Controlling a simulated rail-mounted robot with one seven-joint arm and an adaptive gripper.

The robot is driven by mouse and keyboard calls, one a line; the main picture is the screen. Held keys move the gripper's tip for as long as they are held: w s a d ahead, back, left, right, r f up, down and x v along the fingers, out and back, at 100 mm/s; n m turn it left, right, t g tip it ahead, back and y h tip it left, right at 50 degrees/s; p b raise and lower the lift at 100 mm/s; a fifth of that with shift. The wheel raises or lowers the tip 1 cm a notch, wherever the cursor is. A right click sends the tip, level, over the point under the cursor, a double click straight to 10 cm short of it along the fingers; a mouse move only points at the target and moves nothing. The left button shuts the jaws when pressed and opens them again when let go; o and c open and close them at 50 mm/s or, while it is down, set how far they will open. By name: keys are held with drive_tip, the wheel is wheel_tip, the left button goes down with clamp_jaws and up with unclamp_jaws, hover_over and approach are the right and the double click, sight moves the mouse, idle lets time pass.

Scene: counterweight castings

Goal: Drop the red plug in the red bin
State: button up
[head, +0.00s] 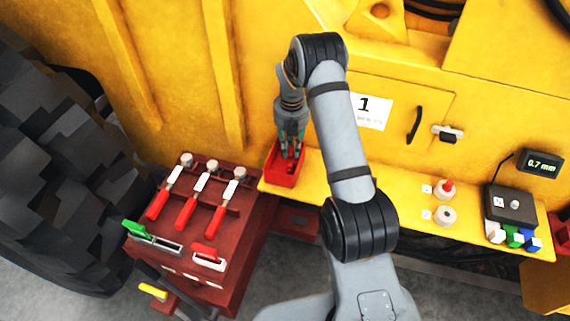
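The red bin (283,181) is a small open tray at the left end of the yellow ledge. My gripper (291,153) points down into it, with its fingertips low between the bin's walls. A small gap shows between the fingers, with red behind it. I cannot tell whether this red is a plug or the bin. A red plug-like top (448,186) sits on the upper of two white round pieces, on the right part of the ledge.
A dark red tool stand (232,225) with red-handled tools is at the lower left. A black box (511,204), coloured blocks (514,238) and a 0.7 mm display (541,164) are at the right. My arm crosses the ledge's middle.

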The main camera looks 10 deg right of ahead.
drive_tip(key=o, duration=0.5)
drive_tip(key=shift+c, duration=0.2)
wheel_tip(320, 180, up, 12)
idle(0.4)
wheel_tip(320, 180, down, 12)
drive_tip(key=shift+r, duration=0.2)
wheel_tip(320, 180, up, 4)
drive_tip(key=p, duration=0.3)
drive_tip(key=shift+p, duration=0.3)
drive_tip(key=shift+r+p, duration=0.5)
drive_tip(key=shift+r, duration=0.15)
